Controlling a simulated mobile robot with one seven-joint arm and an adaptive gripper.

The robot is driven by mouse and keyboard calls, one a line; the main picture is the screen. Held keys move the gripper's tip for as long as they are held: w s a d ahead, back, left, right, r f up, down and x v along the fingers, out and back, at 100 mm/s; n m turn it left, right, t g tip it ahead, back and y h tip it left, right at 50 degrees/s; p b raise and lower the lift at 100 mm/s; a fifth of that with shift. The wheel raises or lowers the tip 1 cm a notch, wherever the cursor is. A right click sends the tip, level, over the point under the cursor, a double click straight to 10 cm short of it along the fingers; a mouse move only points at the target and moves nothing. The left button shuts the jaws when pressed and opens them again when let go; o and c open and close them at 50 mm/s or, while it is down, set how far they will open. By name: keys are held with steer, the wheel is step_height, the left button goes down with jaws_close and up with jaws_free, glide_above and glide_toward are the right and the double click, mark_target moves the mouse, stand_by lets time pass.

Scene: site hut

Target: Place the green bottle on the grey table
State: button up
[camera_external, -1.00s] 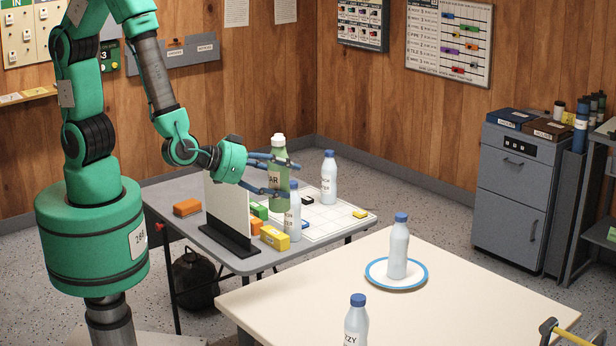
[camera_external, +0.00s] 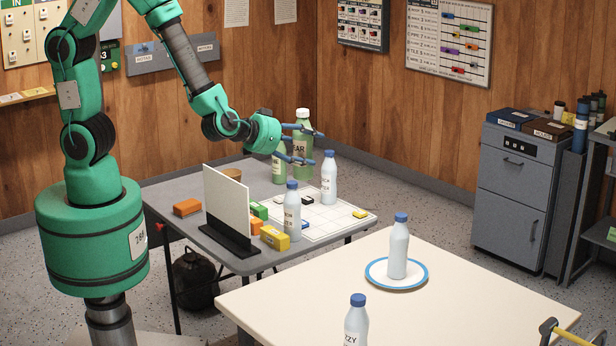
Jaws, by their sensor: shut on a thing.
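A green bottle with a white cap and a label partly reading "EAR" (camera_external: 303,171) is upright between the fingers of my gripper (camera_external: 302,146). My gripper is shut on it from the left. The bottle is over the back of the grey table (camera_external: 185,220) and appears raised; the gap below its base is hard to judge. A second green bottle (camera_external: 279,172) stands at the back of the grey table, partly hidden by my gripper.
White bottles with blue caps (camera_external: 292,215) (camera_external: 330,180) stand on the grey table, near a white panel (camera_external: 226,205), coloured blocks (camera_external: 274,238), a gridded sheet (camera_external: 335,222) and a brown cup (camera_external: 232,173). A cream table (camera_external: 300,300) with more white bottles is in front.

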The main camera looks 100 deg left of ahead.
steer(key=s+a+n+g+y, duration=0.2)
steer(key=a, duration=1.4)
steer(key=s+a+n+g+y, duration=0.1)
steer(key=s+a+n, duration=0.15)
steer(key=a, duration=1.35)
steer(key=s+a+n+g+y, duration=0.1)
steer(key=s+a+g, duration=0.1)
steer(key=s+a, duration=0.85)
steer(key=s+a+n+g+y, duration=0.1)
steer(key=s+a+n+g, duration=0.1)
steer(key=s+a, duration=0.8)
steer(key=w+a+f, duration=0.2)
steer(key=w+f, duration=0.1)
steer(key=f, duration=1.5)
steer(key=shift+a, duration=0.2)
steer(key=shift+w, duration=0.1)
step_height(320, 180, down, 6)
steer(key=b, duration=0.1)
steer(key=shift+f, duration=0.15)
